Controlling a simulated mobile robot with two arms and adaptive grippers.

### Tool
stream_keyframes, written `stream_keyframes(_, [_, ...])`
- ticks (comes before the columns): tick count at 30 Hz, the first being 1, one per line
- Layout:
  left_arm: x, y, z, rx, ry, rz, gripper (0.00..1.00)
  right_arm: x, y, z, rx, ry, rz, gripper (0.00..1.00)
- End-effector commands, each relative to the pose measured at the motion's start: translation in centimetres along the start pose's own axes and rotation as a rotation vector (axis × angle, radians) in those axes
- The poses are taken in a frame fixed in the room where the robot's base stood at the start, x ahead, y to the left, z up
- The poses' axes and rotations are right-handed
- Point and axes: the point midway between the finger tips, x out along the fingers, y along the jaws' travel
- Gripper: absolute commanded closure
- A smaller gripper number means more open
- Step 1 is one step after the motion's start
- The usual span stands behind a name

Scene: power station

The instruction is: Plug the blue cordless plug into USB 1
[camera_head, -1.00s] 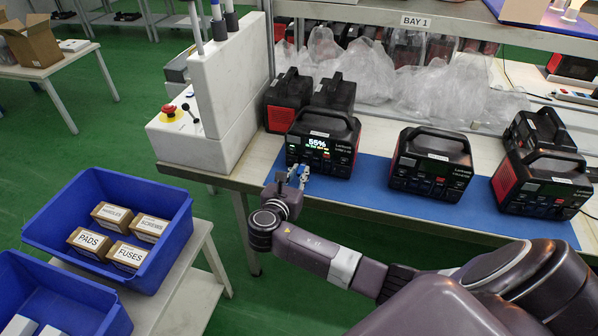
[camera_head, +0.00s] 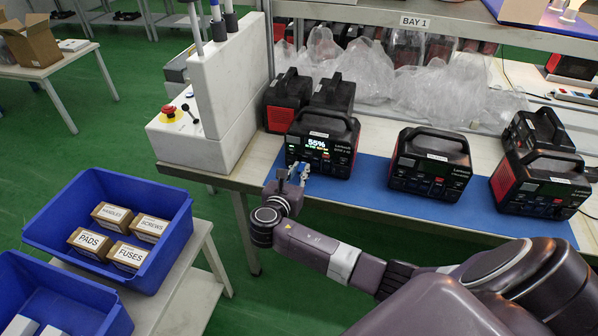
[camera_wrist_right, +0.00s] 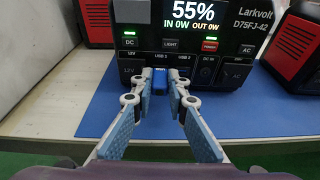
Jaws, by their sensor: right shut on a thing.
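My right gripper (camera_head: 298,174) is at the front of the black and red power station (camera_head: 321,143) whose screen reads 55%. In the right wrist view, its two fingers (camera_wrist_right: 160,84) are closed on the small blue plug (camera_wrist_right: 160,79). The plug is in front of the lower panel of the power station (camera_wrist_right: 220,42), just under the small USB labels (camera_wrist_right: 158,56). The plug and fingertips cover the port behind them. I cannot tell whether the plug touches or enters a port. My left gripper is not in view.
More power stations (camera_head: 431,163) stand to the right on the blue mat (camera_head: 375,190), and others (camera_head: 287,98) stand behind. A white control box with a red emergency button (camera_head: 171,112) is at the left. Blue bins (camera_head: 165,255) hold boxes at lower left.

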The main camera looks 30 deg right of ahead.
Motion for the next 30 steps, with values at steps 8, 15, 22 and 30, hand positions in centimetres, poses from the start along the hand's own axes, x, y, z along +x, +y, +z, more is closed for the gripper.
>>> stream_keyframes(8, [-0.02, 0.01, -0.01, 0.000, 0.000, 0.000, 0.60, 0.11, -0.01, 0.02, 0.000, 0.000, 0.000, 1.00])
stream_keyframes(15, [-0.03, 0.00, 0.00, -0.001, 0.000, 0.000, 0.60, 0.11, -0.02, 0.02, 0.000, 0.000, 0.000, 1.00])
stream_keyframes(22, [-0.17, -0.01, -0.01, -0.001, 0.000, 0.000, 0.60, 0.34, -0.01, 0.12, 0.000, 0.000, 0.000, 1.00])
stream_keyframes(30, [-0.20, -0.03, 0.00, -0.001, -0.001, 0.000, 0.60, 0.49, 0.01, 0.11, 0.001, 0.000, 0.001, 0.69])
